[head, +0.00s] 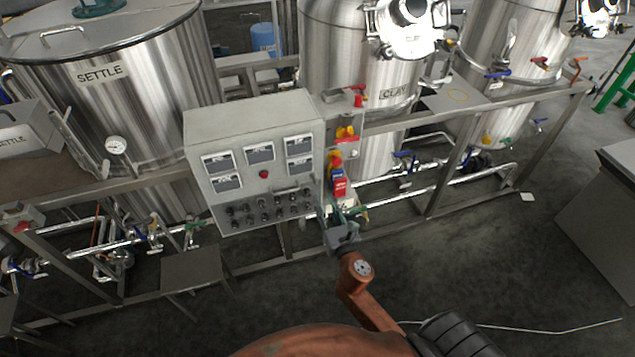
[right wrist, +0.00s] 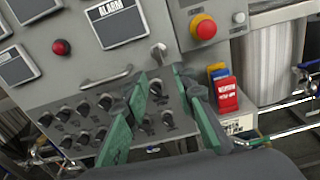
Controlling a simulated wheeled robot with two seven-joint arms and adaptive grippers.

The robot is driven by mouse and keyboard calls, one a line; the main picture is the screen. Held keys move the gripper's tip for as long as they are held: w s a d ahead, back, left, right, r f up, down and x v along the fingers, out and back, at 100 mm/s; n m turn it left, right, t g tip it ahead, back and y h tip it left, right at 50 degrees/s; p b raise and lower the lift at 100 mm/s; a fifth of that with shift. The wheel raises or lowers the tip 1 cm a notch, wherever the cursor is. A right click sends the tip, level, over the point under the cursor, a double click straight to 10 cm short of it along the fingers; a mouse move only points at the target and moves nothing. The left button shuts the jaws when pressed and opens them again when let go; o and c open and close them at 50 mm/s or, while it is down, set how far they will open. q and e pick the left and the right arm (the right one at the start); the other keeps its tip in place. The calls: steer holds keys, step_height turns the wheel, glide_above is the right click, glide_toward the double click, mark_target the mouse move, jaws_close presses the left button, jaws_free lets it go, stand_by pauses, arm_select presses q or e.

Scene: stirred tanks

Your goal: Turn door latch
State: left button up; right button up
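A small silver door latch (right wrist: 158,53) sits on the front of the grey control cabinet (right wrist: 190,70), near the right edge of its door, in the right wrist view. The cabinet also shows in the head view (head: 205,122); the latch is too small there to make out. My right gripper (head: 338,212) is at the cabinet's lower right corner. In the right wrist view its two green fingers (right wrist: 162,76) are spread apart with nothing between them. Their tips point up toward the latch, which appears just beyond the gap; contact is not visible. My left gripper is not in view.
A red emergency button (right wrist: 204,27) and red, yellow and blue tags (right wrist: 227,95) are right of the latch. A bar handle (right wrist: 106,78) and several black knobs (right wrist: 104,101) are left. Steel tanks (head: 355,60) and pipes stand behind; open floor (head: 480,240) lies right.

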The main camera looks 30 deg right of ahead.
mark_target(316, 179)
steer(key=shift+n, duration=0.3)
steer(key=w, duration=0.2)
steer(key=w+d+r, duration=0.1)
steer(key=w, duration=0.1)
steer(key=w+r, duration=0.1)
steer(key=w, duration=0.1)
steer(key=shift+d, duration=0.15)
steer(key=shift+w+d+f, duration=0.1)
steer(key=shift+w+d, duration=0.05)
steer(key=shift+w, duration=0.55)
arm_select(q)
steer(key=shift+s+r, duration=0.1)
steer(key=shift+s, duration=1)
arm_select(e)
jaws_close()
